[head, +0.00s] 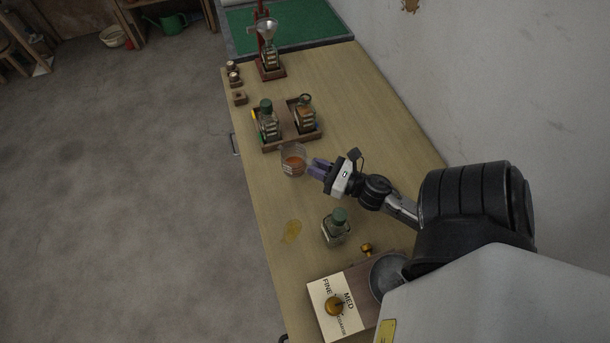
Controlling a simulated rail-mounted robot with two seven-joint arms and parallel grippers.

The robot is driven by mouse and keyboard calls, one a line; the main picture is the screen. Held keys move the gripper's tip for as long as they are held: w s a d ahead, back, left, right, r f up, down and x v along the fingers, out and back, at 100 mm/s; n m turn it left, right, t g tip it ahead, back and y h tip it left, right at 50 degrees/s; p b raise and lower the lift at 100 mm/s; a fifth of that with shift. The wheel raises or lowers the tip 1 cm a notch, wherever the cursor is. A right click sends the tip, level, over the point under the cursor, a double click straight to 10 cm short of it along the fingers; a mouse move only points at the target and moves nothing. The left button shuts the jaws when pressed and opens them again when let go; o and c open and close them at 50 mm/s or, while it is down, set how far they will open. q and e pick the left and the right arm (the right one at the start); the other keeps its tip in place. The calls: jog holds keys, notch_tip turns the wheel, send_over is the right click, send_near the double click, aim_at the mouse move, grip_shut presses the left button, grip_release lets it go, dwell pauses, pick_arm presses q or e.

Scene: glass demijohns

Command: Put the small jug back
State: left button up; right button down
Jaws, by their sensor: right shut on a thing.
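The small jug (293,160), a clear glass vessel with orange-brown contents low in it, is in the middle of the head view. It is just in front of the wooden two-bay tray (283,144). My right gripper (309,167) reaches in from the right, with purple fingers shut on the jug's right side. I cannot tell whether the jug touches the table. My left gripper is out of view.
The tray holds a green-capped bottle (268,125) and a brown-filled bottle (305,117). A dial box (342,307) is in front. A funnel stand (269,62) is at the back.

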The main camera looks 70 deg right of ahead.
jog(key=shift+w+f, duration=0.5)
jog(key=shift+w, duration=0.35)
jog(key=shift+w+f, duration=0.5)
jog(key=shift+w, duration=0.3)
jog(key=shift+f+b, duration=0.85)
jog(key=shift+f, duration=1.2)
jog(key=shift+f, duration=0.15)
jog(key=c, duration=1.1)
grip_release()
jog(key=shift+s+r, duration=0.1)
jog(key=shift+r, duration=0.15)
